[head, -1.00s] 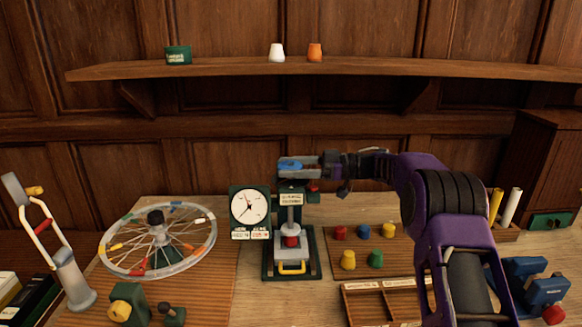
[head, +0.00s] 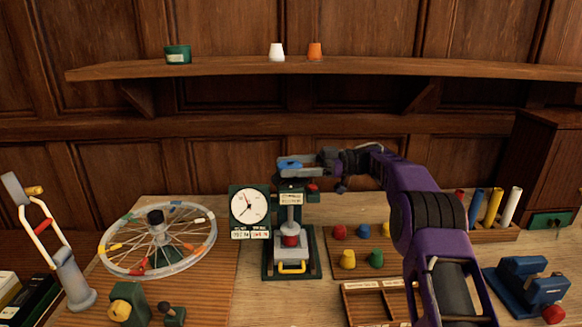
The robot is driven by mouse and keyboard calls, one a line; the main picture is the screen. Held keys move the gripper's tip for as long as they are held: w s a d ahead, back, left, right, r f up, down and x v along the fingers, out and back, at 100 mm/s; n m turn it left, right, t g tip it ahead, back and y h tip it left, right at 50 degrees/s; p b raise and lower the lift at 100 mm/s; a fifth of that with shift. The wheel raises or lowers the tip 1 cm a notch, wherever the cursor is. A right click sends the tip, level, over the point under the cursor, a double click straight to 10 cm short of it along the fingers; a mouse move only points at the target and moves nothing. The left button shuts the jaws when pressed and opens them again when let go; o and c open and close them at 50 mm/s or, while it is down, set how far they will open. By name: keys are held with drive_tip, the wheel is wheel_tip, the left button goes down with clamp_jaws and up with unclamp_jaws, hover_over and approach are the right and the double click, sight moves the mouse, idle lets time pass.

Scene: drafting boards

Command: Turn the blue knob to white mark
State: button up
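The blue knob (head: 287,163) sits on top of the dark green press-like device (head: 297,187), which carries a round white dial (head: 250,205). My gripper (head: 291,165) reaches in from the right at the knob's height, with its grey fingers beside the knob. The knob shows between or just behind the fingertips. I cannot tell whether the fingers touch or squeeze it. No white mark for the knob can be made out at this size.
Coloured pegs (head: 347,259) stand on a board to the right, behind a divided wooden tray (head: 366,306). A shelf (head: 400,69) runs above, with cups. A rack of coloured rolls (head: 494,207) is at right.

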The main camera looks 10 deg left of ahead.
drive_tip(key=o, duration=0.3)
drive_tip(key=shift+a, duration=0.1)
drive_tip(key=v, duration=0.7)
drive_tip(key=shift+d, duration=0.25)
